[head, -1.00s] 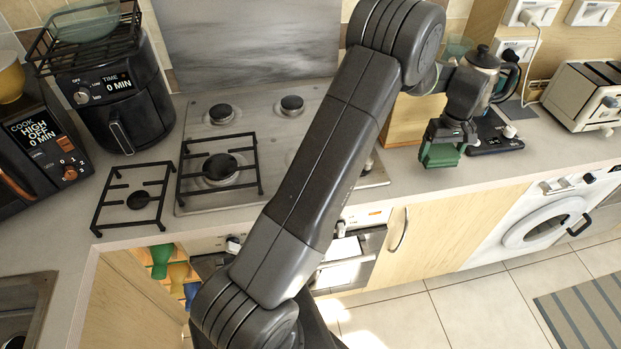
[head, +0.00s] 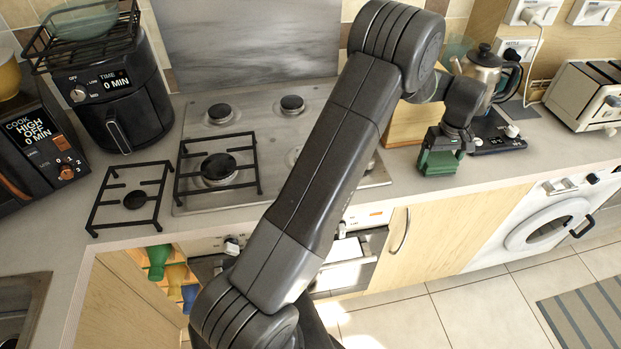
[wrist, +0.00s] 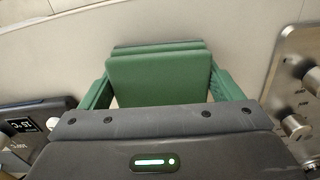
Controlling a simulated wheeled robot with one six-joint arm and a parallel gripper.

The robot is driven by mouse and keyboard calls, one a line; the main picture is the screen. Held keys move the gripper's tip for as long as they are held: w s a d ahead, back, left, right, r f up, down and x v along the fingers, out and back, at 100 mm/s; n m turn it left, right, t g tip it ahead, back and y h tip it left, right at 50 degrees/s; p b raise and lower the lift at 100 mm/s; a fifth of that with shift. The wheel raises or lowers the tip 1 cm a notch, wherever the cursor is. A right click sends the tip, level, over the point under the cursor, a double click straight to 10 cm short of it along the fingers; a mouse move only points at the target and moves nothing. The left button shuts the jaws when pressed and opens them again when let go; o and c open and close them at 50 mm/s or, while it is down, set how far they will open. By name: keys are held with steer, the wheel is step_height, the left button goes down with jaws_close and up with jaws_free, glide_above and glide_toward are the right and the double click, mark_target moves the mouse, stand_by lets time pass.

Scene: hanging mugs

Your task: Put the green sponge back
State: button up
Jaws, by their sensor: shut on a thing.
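The green sponge (head: 439,165) is between the fingers of my gripper (head: 443,152), over the counter to the right of the stove in the head view. In the wrist view the sponge (wrist: 158,78) is a green block with a darker layer at its far edge. The green fingers of my gripper (wrist: 160,92) are on its left and right sides, shut on it. The counter shows beyond and around it. I cannot tell whether the sponge's underside touches the counter.
A kettle (head: 482,68) and a black scale-like base (head: 497,137) stand close behind and right of my gripper. A wooden block (head: 412,122) is behind it on the left. The stove (head: 290,140) lies left; a toaster (head: 585,95) is far right. The counter's front edge is near.

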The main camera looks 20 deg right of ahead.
steer(key=shift+f, duration=0.35)
steer(key=o, duration=0.8)
steer(key=shift+r, duration=0.1)
step_height(320, 180, up, 14)
steer(key=b, duration=0.2)
steer(key=shift+f, duration=0.2)
step_height(320, 180, down, 14)
steer(key=shift+r+p, duration=0.2)
steer(key=shift+p, duration=0.6)
steer(key=shift+r, duration=0.25)
steer(key=shift+f, duration=0.2)
